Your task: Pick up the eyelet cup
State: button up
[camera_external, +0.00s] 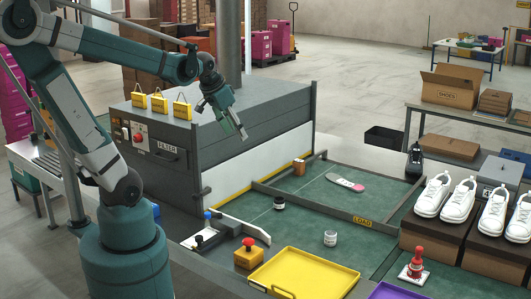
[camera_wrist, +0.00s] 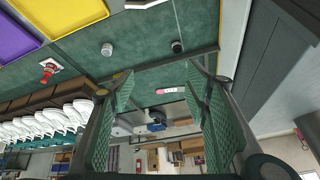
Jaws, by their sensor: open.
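A small whitish cup (camera_external: 330,238) stands upright on the green work surface, right of centre; it also shows in the wrist view (camera_wrist: 107,49). It looks like the eyelet cup, though no label on it can be read. A dark jar with a pale band (camera_external: 279,203) stands apart from it, farther back; it shows in the wrist view too (camera_wrist: 177,46). My gripper (camera_external: 225,121) is open and empty, high in front of the grey filter box and well away from both. Its two green-padded fingers (camera_wrist: 158,88) stand wide apart in the wrist view.
A yellow tray (camera_external: 302,277), a red-knobbed stamp (camera_external: 415,263) and a yellow box with a red button (camera_external: 248,254) surround the cup. A pink-white sole (camera_external: 345,183) and an orange-brown container (camera_external: 299,167) lie farther back. The filter box (camera_external: 170,145) stands left. Green surface around the cup is clear.

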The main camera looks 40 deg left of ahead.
jog(key=w+d+f+m+g+b, duration=0.2)
jog(key=w+d+f+m+b, duration=0.2)
jog(key=w+d+f, duration=0.4)
jog(key=m+g+b, duration=0.4)
jog(key=m+b, duration=0.4)
jog(key=m, duration=0.2)
send_over(330, 232)
jog(key=a, duration=0.1)
jog(key=shift+h, duration=0.3)
notch_tip(330, 232, down, 28)
jog(key=shift+a+f, duration=0.15)
jog(key=shift+f, duration=0.1)
jog(key=shift+d+f, duration=0.25)
jog(key=shift+f, duration=0.15)
jog(key=shift+f, duration=0.1)
jog(key=shift+d+f, duration=0.15)
jog(key=shift+f, duration=1)
jog(key=shift+f, duration=0.1)
